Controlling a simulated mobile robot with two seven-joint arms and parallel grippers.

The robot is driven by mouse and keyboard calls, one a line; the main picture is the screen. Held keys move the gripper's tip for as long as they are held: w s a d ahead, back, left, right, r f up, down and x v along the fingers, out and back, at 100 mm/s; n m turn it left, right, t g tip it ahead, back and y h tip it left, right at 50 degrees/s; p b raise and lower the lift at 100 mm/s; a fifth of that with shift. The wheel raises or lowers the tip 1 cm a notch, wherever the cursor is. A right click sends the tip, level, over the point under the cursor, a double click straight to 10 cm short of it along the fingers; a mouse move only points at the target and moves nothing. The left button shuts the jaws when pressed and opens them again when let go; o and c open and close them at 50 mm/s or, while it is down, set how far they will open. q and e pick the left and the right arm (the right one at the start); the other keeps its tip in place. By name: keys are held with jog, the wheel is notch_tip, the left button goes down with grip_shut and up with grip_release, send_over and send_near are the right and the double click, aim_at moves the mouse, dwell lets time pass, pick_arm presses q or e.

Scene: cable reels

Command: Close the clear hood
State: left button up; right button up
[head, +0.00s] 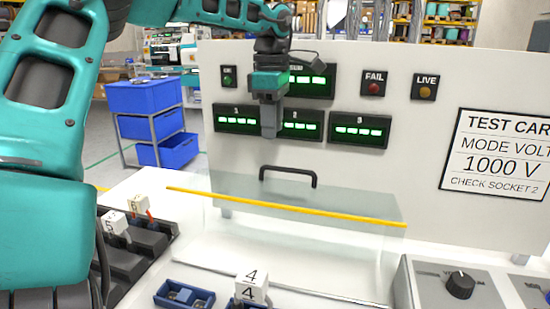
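The clear hood (330,208) stands against the white panel, low in the middle of the head view. A yellow strip (290,207) runs along one edge of it, and a black handle (287,171) shows above the strip. I cannot tell for sure how far the hood is tilted. My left gripper (268,132) points down in front of the panel's displays, above and left of the handle and apart from it in the picture. Its fingers overlap from this side, so their opening is hidden. My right gripper is out of view.
The panel carries green displays (360,129), FAIL and LIVE lamps, and a TEST CARD sign (497,155). A knob box (460,284) stands at the right. A block marked 4 (251,288) and a blue holder (184,295) lie in front. Dark sockets (125,262) are at the left.

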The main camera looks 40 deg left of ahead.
pick_arm(q)
notch_tip(320, 180, down, 8)
jog(key=shift+w+f, duration=0.1)
jog(key=shift+w, duration=0.05)
dwell(0.3)
grip_shut()
jog(key=shift+a, duration=0.1)
dwell(0.4)
